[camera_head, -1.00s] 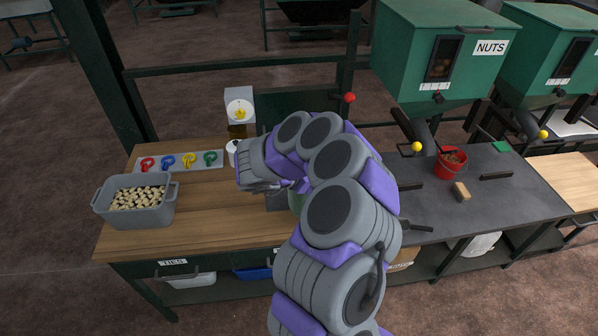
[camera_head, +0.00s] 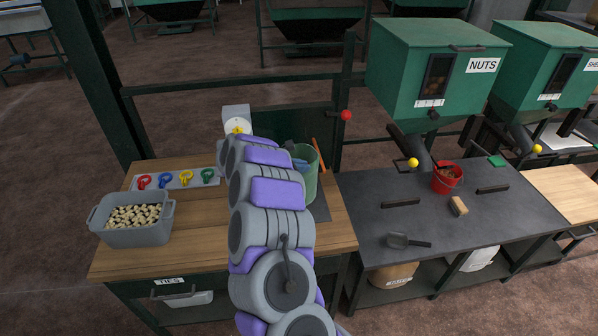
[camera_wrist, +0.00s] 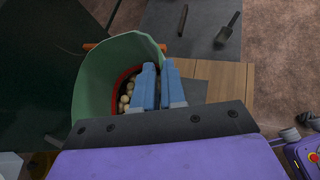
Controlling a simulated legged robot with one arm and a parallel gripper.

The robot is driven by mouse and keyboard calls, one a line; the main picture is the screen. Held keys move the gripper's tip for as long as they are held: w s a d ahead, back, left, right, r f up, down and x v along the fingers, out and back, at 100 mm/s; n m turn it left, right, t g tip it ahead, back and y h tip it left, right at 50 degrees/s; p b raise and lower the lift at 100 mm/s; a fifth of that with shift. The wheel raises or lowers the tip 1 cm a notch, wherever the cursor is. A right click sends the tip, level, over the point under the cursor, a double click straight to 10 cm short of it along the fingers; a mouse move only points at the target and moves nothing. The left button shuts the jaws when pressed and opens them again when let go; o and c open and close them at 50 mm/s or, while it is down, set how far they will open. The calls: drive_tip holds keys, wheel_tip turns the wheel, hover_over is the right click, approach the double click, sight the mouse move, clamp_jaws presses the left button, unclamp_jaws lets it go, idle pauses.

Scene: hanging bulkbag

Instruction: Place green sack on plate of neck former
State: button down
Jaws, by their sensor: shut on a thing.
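The green sack (camera_head: 311,178) is an open-mouthed green container with orange straps, at the back right of the wooden table, right of my arm. In the wrist view the sack (camera_wrist: 91,82) shows a red ring and several pale nuts inside. My gripper (camera_head: 300,164) is shut on the sack's near rim, with blue fingers; in the wrist view the gripper (camera_wrist: 160,70) has one finger inside the wall and one outside. A dark flat plate (camera_head: 320,208) shows on the table beside and below the sack. I cannot tell whether the sack touches it. The neck former is not clearly visible.
A grey bin of nuts (camera_head: 105,233) stands left, before a tray of coloured clips (camera_head: 145,190). A dial scale (camera_head: 237,114) is behind my arm.

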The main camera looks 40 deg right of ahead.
drive_tip(key=shift+w+d, duration=0.35)
drive_tip(key=shift+w, duration=0.45)
wheel_tip(320, 180, down, 4)
drive_tip(key=shift+r, duration=0.15)
drive_tip(key=c, duration=1.2)
unclamp_jaws()
drive_tip(key=shift+a, duration=0.1)
